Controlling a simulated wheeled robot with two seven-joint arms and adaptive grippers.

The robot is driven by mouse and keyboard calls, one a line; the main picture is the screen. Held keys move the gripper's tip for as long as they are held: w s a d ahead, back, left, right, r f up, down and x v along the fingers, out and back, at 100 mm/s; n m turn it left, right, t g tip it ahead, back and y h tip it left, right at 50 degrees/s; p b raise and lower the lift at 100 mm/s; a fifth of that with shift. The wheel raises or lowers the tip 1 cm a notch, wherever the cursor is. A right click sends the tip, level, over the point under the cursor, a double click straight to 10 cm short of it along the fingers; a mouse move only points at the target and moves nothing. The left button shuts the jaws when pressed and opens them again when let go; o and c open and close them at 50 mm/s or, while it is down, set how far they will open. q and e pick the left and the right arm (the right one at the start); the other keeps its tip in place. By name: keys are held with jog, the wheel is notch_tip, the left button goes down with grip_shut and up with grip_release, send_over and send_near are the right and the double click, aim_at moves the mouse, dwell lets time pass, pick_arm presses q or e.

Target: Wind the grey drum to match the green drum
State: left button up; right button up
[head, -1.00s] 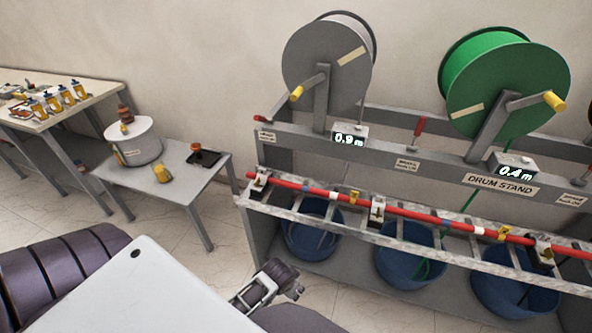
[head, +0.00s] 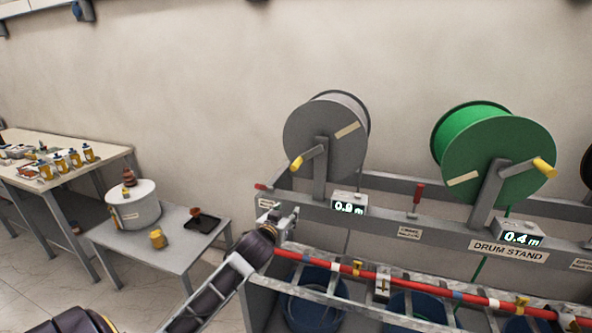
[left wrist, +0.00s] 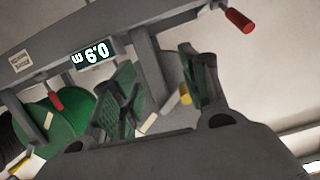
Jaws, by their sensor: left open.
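The grey drum (head: 310,130) stands upright on the left of the stand, its crank's yellow handle (head: 297,164) pointing down-left. Its display (head: 348,205) reads 0.9 m. The green drum (head: 485,150) is to its right, its yellow handle (head: 545,168) at upper right; its display (head: 518,236) reads 0.4 m. My left gripper (head: 288,220) is open at the stand's left end, below the grey drum's handle and apart from it. In the left wrist view the yellow handle (left wrist: 186,95) shows between the open fingers (left wrist: 165,88), with the upside-down display (left wrist: 95,55) beside them. My right gripper is not in view.
A red striped bar (head: 440,292) runs along the front of the stand (head: 465,245), above blue bins (head: 318,300). A red lever (head: 418,196) stands between the drums. A small table (head: 185,245) with a white pot is at left. The wall above the drums is bare.

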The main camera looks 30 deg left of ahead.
aim_at(296, 165)
pick_arm(q)
jog(key=w+a+r+t, duration=0.3)
jog(key=r, duration=0.6)
jog(key=shift+w, duration=0.1)
jog(key=p+x, duration=0.1)
jog(key=x, duration=0.2)
jog(key=shift+w+a+r, duration=0.1)
jog(key=shift+w, duration=0.1)
jog(key=shift+p+x, duration=0.4)
jog(key=shift+x, duration=1.35)
jog(key=shift+p+x, duration=0.5)
jog(key=shift+x, duration=1.55)
jog(key=shift+p+x, duration=0.3)
jog(key=shift+x, duration=0.95)
jog(key=shift+a, duration=0.1)
